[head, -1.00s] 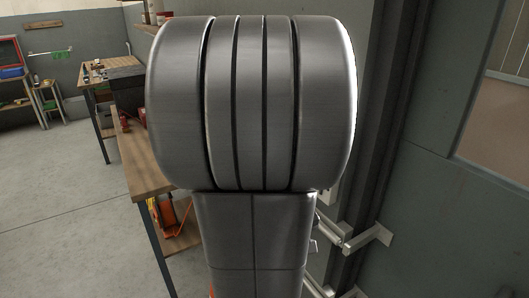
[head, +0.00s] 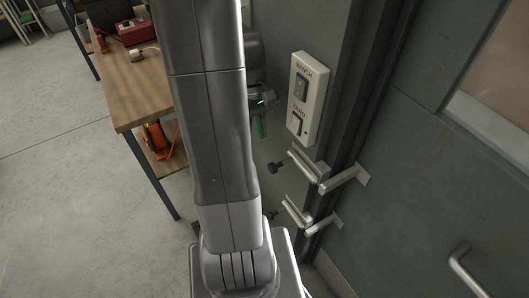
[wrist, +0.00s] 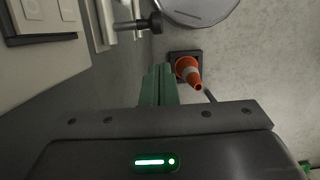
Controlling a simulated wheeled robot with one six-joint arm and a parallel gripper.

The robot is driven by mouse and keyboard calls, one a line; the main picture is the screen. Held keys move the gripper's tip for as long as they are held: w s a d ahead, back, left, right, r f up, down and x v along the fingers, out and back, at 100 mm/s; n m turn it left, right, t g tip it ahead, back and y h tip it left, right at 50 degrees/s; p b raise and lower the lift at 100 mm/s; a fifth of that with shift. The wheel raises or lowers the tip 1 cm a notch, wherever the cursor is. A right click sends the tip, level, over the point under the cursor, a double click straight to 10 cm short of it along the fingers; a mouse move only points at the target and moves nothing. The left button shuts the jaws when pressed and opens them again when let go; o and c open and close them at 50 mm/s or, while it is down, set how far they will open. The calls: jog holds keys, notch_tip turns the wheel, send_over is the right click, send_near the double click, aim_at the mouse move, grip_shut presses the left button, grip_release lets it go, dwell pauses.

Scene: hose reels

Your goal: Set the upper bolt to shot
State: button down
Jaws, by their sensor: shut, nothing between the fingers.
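The upper bolt (head: 305,168) is a pale metal bar on the door frame, with a dark knob (head: 275,168) sticking out to the left. Its right end lies close to a pale bracket (head: 346,179) on the door; I cannot tell whether it enters it. The lower bolt (head: 296,211) sits below with a similar knob. My gripper (head: 259,127) is above and left of the upper knob, apart from it. In the wrist view its green fingers (wrist: 160,84) are shut and empty, and a dark bolt knob (wrist: 153,22) shows beyond them.
A white switch panel (head: 305,97) marked BENCH and YARD is on the wall right of my gripper. The grey door (head: 420,160) has a handle (head: 465,275). A wooden workbench (head: 140,85) stands left. An orange cone (wrist: 188,70) stands on the floor.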

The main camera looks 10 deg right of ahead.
aim_at(276, 171)
jog(key=shift+f, duration=0.1)
jog(key=b+x, duration=0.8)
jog(key=x, duration=0.1)
jog(key=shift+s+f+b, duration=0.2)
jog(key=shift+f+b, duration=0.1)
jog(key=shift+f, duration=0.1)
jog(key=shift+s+d, duration=0.3)
jog(key=shift+s, duration=0.55)
jog(key=shift+s+d, duration=0.35)
jog(key=shift+s, duration=0.55)
jog(key=shift+s+d, duration=0.3)
jog(key=shift+s, duration=0.55)
